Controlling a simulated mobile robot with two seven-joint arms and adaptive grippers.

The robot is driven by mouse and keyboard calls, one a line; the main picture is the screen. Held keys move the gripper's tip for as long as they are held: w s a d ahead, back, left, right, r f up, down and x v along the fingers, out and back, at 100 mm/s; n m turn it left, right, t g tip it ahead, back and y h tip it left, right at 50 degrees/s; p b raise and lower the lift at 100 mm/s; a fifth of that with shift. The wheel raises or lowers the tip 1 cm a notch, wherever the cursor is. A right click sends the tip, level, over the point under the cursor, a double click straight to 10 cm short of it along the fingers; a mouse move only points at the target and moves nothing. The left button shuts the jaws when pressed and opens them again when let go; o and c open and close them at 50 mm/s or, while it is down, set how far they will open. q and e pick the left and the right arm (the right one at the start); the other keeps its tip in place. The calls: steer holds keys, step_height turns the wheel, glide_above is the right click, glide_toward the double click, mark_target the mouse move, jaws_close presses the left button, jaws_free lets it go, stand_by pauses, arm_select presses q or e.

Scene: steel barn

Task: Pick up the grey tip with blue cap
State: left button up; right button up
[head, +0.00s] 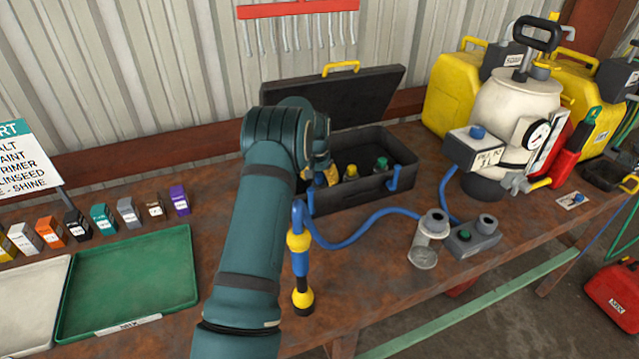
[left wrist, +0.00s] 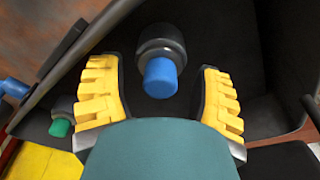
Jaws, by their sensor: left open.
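The grey tip with blue cap (left wrist: 161,72) is in the black case, seen in the left wrist view between the two yellow fingers of my left gripper (left wrist: 160,92). The fingers are open with a gap on each side of it. In the head view my left gripper (head: 326,174) is at the left part of the open case (head: 362,200), and my arm hides the blue-capped tip. A yellow-capped tip (head: 351,173) and a green-capped tip (head: 381,165) are further right in the case. The green cap also shows in the left wrist view (left wrist: 60,127). My right gripper is not in view.
The case lid (head: 345,95) stands open behind. A blue hose (head: 365,222) with a yellow and black wand (head: 301,260) lies in front. A white sprayer tank (head: 515,100) and yellow cans (head: 455,95) stand right. A green tray (head: 130,275) lies left.

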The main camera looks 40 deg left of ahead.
arm_select(q)
jaws_close()
stand_by(0.3)
step_height(320, 180, up, 10)
steer(key=shift+f+p, duration=0.2)
steer(key=shift+p, duration=0.2)
steer(key=r, duration=0.1)
step_height(320, 180, up, 5)
steer(key=p, duration=0.4)
glide_above(320, 175)
steer(key=shift+s+f, duration=0.1)
steer(key=shift+f, duration=0.1)
